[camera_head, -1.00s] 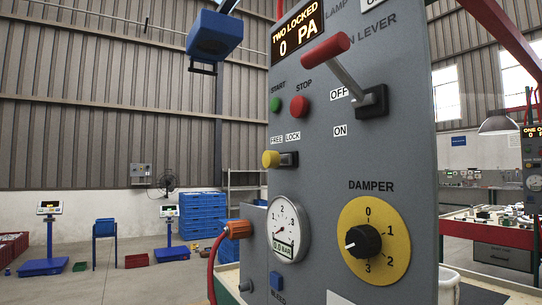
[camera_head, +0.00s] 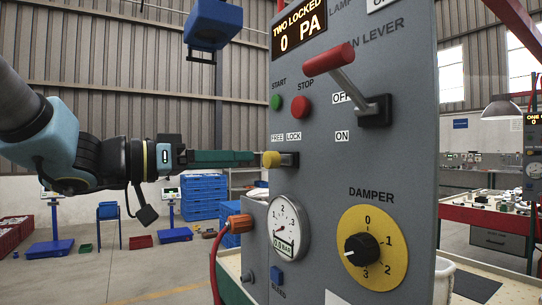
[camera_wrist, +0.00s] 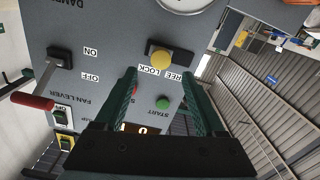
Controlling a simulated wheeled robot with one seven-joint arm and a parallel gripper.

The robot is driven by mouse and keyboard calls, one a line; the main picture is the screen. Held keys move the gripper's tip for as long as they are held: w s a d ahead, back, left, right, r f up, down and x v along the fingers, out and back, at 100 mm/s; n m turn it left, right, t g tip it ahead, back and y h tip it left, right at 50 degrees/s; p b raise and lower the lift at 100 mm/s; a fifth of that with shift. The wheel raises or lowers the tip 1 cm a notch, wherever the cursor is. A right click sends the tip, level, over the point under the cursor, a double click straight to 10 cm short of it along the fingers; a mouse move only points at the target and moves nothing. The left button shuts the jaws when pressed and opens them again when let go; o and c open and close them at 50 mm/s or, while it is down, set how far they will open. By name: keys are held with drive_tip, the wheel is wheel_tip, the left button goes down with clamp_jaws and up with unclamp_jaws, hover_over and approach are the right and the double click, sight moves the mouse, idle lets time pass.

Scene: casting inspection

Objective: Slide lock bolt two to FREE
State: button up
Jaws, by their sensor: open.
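The lock bolt's yellow knob (camera_head: 271,159) stands out from a black mount on the grey panel (camera_head: 330,215), below the FREE and LOCK labels (camera_head: 285,137). My gripper (camera_head: 254,157) reaches in from the left, with its green fingertips close to the knob. In the wrist view, which is upside down, the knob (camera_wrist: 159,59) appears between and just beyond the two open, empty fingers (camera_wrist: 159,74). It lines up with the LOCK label (camera_wrist: 154,71) there. The display (camera_head: 298,31) reads "TWO LOCKED 0 PA".
A red-handled fan lever (camera_head: 329,60) juts out above the bolt. Green START (camera_head: 276,102) and red STOP (camera_head: 301,106) buttons sit between them. Below are a pressure gauge (camera_head: 287,228), an orange hose fitting (camera_head: 239,223) and the yellow damper dial (camera_head: 372,248).

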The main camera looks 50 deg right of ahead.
sight(266, 159)
drive_tip(key=p+x, duration=0.2)
drive_tip(key=x, duration=0.6)
drive_tip(key=shift+d, duration=0.3)
drive_tip(key=shift+c, duration=0.4)
clamp_jaws()
